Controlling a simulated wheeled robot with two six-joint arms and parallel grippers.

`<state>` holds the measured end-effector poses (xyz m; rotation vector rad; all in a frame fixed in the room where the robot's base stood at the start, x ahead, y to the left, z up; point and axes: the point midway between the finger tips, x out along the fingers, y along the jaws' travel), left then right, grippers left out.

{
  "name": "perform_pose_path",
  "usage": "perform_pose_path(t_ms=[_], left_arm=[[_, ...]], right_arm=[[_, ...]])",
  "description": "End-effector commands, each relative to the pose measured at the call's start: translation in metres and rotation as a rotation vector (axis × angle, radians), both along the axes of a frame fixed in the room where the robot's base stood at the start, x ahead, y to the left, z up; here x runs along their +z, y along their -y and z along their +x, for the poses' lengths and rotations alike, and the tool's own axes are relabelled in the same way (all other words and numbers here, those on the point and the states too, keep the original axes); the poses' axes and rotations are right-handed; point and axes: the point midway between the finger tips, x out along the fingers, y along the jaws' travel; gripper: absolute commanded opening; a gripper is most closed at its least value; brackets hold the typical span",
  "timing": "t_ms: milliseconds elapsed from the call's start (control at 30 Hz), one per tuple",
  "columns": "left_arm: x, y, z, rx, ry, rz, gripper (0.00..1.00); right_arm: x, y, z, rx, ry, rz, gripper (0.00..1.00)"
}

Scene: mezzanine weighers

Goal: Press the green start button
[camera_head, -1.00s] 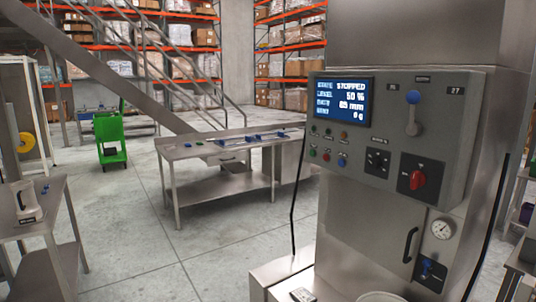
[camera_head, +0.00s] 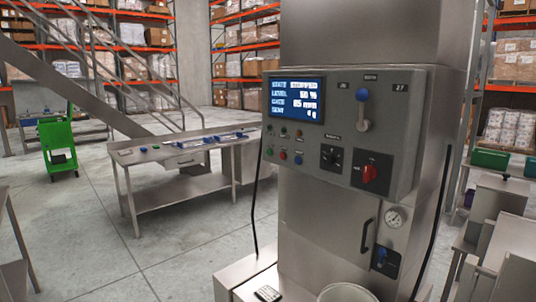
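The machine's grey control panel (camera_head: 330,185) faces me right of centre. The small green button (camera_head: 269,151) is at the left end of its lower button row. A red button (camera_head: 283,154) and a blue button (camera_head: 298,159) sit to its right. A row of small lamps (camera_head: 283,131) is just above. The blue display (camera_head: 297,100) is over them; its small text is hard to read now, but read STOPPED in the earlier frame. Neither of my grippers is in view, and nothing covers the green button.
The panel also has a red rotary switch (camera_head: 371,173), a black selector (camera_head: 332,157) and a blue-knobbed lever (camera_head: 362,108). A steel table (camera_head: 180,190) stands left of the machine, a green cart (camera_head: 60,145) behind it. Floor (camera_head: 90,235) is open at the left front.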

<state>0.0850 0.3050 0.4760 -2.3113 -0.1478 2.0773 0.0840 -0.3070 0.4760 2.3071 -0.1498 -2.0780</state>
Motion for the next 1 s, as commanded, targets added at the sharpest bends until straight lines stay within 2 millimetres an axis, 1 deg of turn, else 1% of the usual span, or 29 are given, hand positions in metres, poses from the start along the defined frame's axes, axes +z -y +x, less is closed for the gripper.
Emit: perform_pose_path(t_ms=[33,133,1000], left_arm=[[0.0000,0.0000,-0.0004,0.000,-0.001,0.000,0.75],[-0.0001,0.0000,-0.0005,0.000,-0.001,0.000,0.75],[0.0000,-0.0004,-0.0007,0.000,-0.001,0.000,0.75]], right_arm=[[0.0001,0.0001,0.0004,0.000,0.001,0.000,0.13],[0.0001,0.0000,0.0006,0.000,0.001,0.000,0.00],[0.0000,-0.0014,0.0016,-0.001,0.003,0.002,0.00]])
